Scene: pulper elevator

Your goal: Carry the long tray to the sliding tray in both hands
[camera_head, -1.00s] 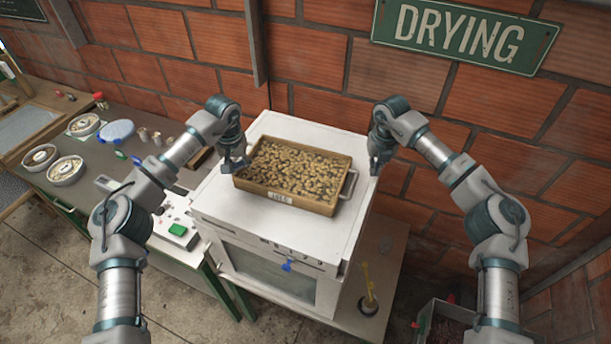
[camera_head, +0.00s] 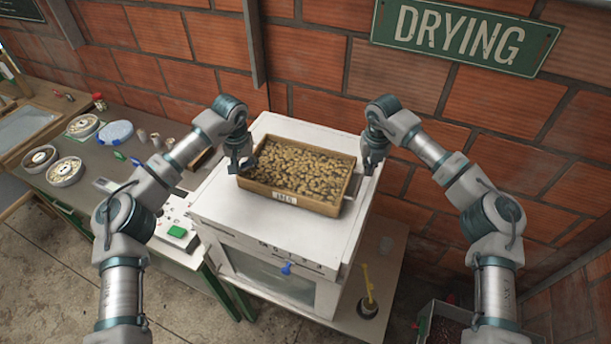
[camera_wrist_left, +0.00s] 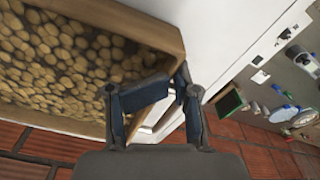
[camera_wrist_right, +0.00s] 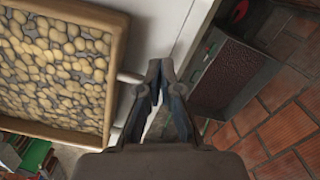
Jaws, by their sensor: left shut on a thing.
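The long tray (camera_head: 312,204) is a brown, shallow box full of pale beans, with a label on its front wall. It sits on top of the white cabinet (camera_head: 215,205). My left gripper (camera_head: 240,168) is shut at the tray's left end; its fingers also show against the tray wall in the left wrist view (camera_wrist_left: 160,90). The handle there is mostly hidden. My right gripper (camera_head: 370,165) is at the right-end handle. In the right wrist view its fingertips (camera_wrist_right: 160,68) are close together beside the handle (camera_wrist_right: 129,77); the grip is hidden. I cannot identify the sliding tray.
The bench on the left holds round dishes (camera_head: 65,171), a blue-white disc (camera_head: 115,132) and a device with a green button (camera_head: 178,232). A wood-framed tray (camera_head: 25,128) lies at far left. A brick wall (camera_head: 320,105) stands close behind the cabinet.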

